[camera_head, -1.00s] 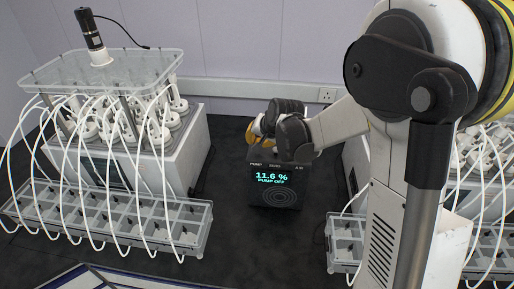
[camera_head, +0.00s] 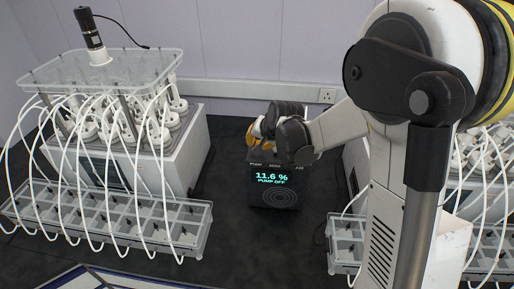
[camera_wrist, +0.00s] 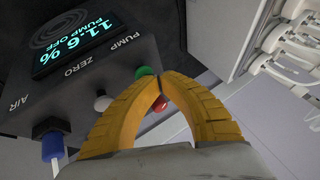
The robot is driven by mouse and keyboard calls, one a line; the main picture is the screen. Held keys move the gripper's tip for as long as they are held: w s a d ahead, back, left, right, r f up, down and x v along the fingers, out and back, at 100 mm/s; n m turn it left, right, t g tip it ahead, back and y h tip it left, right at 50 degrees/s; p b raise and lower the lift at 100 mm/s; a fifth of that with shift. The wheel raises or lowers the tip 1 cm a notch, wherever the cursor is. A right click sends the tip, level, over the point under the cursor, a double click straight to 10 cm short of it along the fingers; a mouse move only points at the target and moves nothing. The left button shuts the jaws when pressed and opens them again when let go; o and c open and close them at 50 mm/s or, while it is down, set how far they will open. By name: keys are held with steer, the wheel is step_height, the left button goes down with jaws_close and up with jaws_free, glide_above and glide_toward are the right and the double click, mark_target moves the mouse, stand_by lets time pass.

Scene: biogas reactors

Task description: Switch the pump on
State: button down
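The pump unit is a dark box (camera_head: 272,190) on the black bench in the head view. Its display (camera_wrist: 85,45) reads 11.6 % and PUMP OFF. In the wrist view, the PUMP label is beside a green button (camera_wrist: 145,71) and a red button (camera_wrist: 159,104). A pale knob (camera_wrist: 102,101) is by ZERO. My gripper (camera_wrist: 161,80) is shut, its yellow fingertips together and empty. The tips are right at the green button and partly cover the red one; I cannot tell whether they touch. In the head view, my gripper (camera_head: 257,132) is above the box's top rear, hiding the buttons.
A white reactor unit (camera_head: 185,150) with many tubes is on the left, with a clear bottle tray (camera_head: 195,232) in front. Another tray (camera_head: 343,245) is on the right. A blue fitting (camera_wrist: 52,147) is by AIR. Bare bench lies in front of the box.

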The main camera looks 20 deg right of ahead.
steer(key=shift+r, duration=0.1)
steer(key=shift+r+p, duration=0.65)
steer(key=shift+r, duration=0.2)
step_height(320, 180, up, 6)
steer(key=p, duration=0.3)
steer(key=shift+p, duration=0.35)
